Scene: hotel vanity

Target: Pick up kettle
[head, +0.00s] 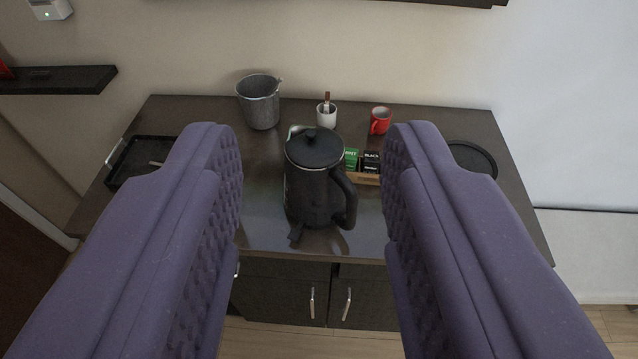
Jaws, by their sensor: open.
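A black kettle (312,182) stands upright near the front edge of the dark vanity top (270,225). Its lid is on top and its handle (348,200) is at its right, toward the front. My gripper (314,180) is open, with a purple padded finger at each side of the picture. The kettle shows in the gap between the fingers, farther off than they are. I see no contact between fingers and kettle. The fingers hide parts of the vanity's left and right sides.
Behind the kettle stand a grey bucket (259,104), a white cup (326,117), a red mug (380,121) and a tea box (366,179). A black tray (125,176) is at left, and a round black tray (472,156) at right. A shelf (60,79) juts out at left.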

